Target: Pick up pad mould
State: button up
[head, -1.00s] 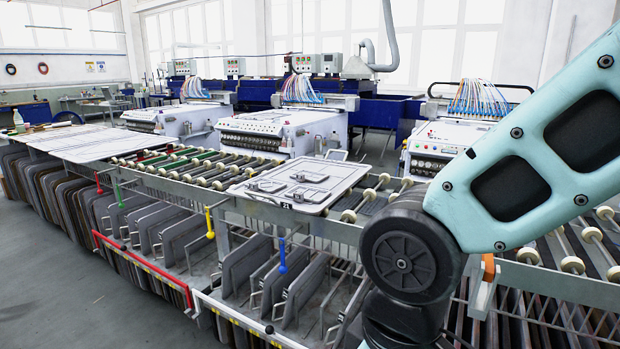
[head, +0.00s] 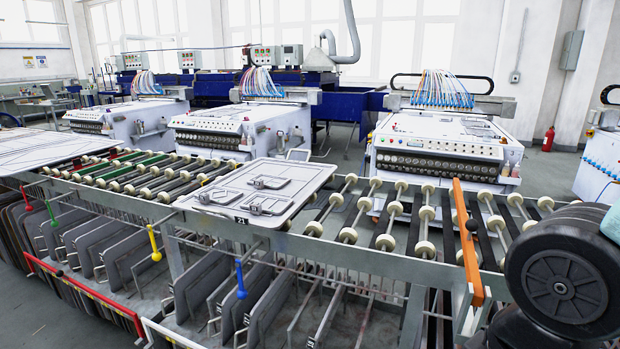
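Other flat grey moulds (head: 190,280) stand upright in the rack below. My gripper is not in view; only a dark joint of my arm shows at the lower right, well apart from the mould.
The roller conveyor (head: 425,236) runs across the front, with free rollers right of the mould. An orange bar (head: 467,243) crosses it there. White nozzle machines (head: 440,140) stand behind. Large flat sheets (head: 45,150) lie at the left. A fire extinguisher (head: 548,139) stands at the back right.

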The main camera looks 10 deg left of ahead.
aim_at(261, 180)
jog(key=i+j+z, duration=0.15)
jog(key=j+z, duration=0.3)
jog(key=j, duration=0.4)
jog(key=j+z, duration=0.4)
jog(key=j, duration=1.1)
jog(key=k+j+z, duration=0.1)
jog(key=j, duration=1.2)
jog(key=k+j+z, duration=0.1)
jog(key=j, duration=0.5)
jog(key=k+j, duration=0.1)
jog(key=j, duration=0.55)
jog(key=j+z, duration=0.1)
jog(key=j, duration=0.55)
jog(key=k, duration=0.1)
